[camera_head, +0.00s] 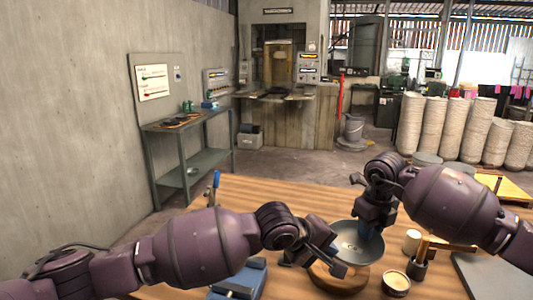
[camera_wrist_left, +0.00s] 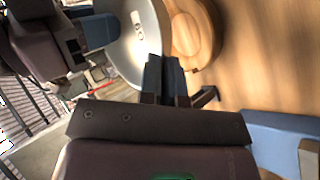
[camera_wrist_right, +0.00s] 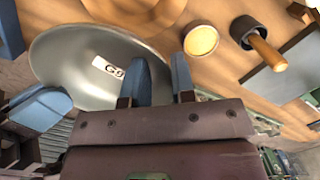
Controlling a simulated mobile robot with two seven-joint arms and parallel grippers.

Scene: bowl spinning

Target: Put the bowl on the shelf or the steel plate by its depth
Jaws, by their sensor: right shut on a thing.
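The grey metal bowl (camera_head: 347,236) with a white label inside is over a round wooden stand (camera_head: 338,284); I cannot tell whether they touch. It also shows in the left wrist view (camera_wrist_left: 122,50) and in the right wrist view (camera_wrist_right: 75,75). My right gripper (camera_head: 371,228) is shut on its rim. My left gripper (camera_head: 331,262) is at the near rim, its fingers close together in the left wrist view (camera_wrist_left: 164,62); its grip is unclear. The grey-green shelf (camera_head: 190,163) stands by the left wall. A dark grey plate (camera_head: 492,276) lies on the table's right.
A blue device (camera_head: 240,283) and a blue-handled tool (camera_head: 215,183) are on the wooden table (camera_head: 275,195). A small round container (camera_head: 396,283), a pale cup (camera_head: 412,241) and a dark holder (camera_head: 416,268) stand right of the bowl. The table's far left part is mostly clear.

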